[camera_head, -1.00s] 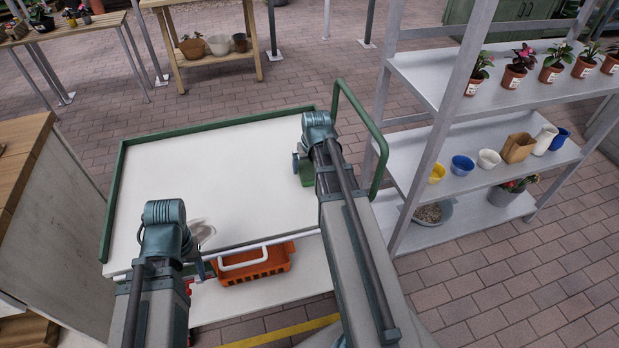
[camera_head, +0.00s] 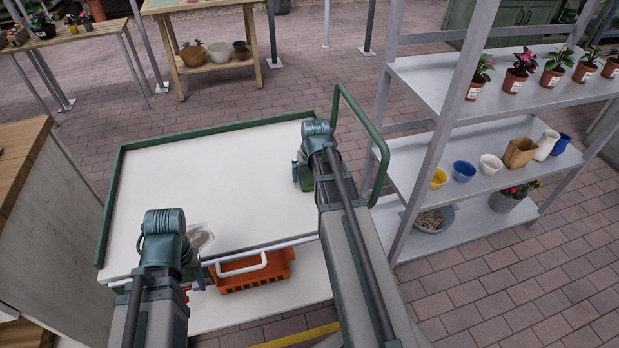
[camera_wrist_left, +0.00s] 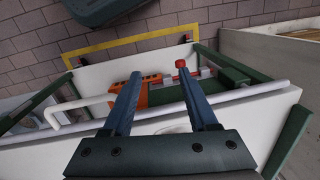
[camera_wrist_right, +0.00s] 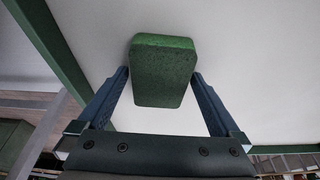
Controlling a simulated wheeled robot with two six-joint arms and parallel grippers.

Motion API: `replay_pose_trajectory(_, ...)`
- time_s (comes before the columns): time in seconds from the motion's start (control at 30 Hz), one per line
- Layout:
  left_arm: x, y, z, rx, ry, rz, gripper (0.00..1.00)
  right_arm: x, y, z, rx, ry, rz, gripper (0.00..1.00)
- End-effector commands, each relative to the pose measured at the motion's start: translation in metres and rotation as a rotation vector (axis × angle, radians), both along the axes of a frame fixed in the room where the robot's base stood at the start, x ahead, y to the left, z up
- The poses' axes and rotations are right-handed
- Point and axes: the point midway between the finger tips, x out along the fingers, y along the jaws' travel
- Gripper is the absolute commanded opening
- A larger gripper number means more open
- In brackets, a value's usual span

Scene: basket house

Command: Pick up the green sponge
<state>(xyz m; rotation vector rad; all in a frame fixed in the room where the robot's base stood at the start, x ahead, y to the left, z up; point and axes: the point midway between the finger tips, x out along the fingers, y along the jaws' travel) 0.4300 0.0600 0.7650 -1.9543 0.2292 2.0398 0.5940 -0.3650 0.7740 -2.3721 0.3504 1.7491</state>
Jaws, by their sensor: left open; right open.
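The green sponge (camera_wrist_right: 162,62) is a block with rounded corners on the white top of the cart (camera_head: 215,185). In the right wrist view it sits between the two fingers of my right gripper (camera_wrist_right: 161,76), which is open. The fingertips are at its left and right sides; I cannot tell whether they touch it. In the head view only a green sliver of the sponge (camera_head: 306,182) shows beside my right wrist. My left gripper (camera_wrist_left: 158,70) is open and empty, over the cart's near edge, by the white handle (camera_wrist_left: 110,105).
An orange basket (camera_head: 255,277) sits on the cart's lower level below the handle. The cart has a green rim (camera_head: 215,131) and a green rail (camera_head: 372,125) at right. A grey shelf (camera_head: 440,185) with pots stands to the right. The middle of the cart top is clear.

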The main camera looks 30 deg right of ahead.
Motion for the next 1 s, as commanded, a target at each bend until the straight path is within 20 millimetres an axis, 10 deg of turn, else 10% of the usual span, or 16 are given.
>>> replay_pose_trajectory(0.17,0.0,0.0,0.0002,0.0,0.0,0.0,0.59,0.0001,0.0,0.0001,0.0,0.0,0.0,1.0)
replay_pose_trajectory(0.57,0.0,0.0,0.0001,0.0,0.0,0.0,0.59,0.0,0.0,0.0001,0.0,0.0,0.0,0.3)
replay_pose_trajectory(1.0,0.0,-0.0001,0.009,0.0,0.0,0.0,0.59,0.0,0.0,0.009,0.0,0.0,0.0,0.28)
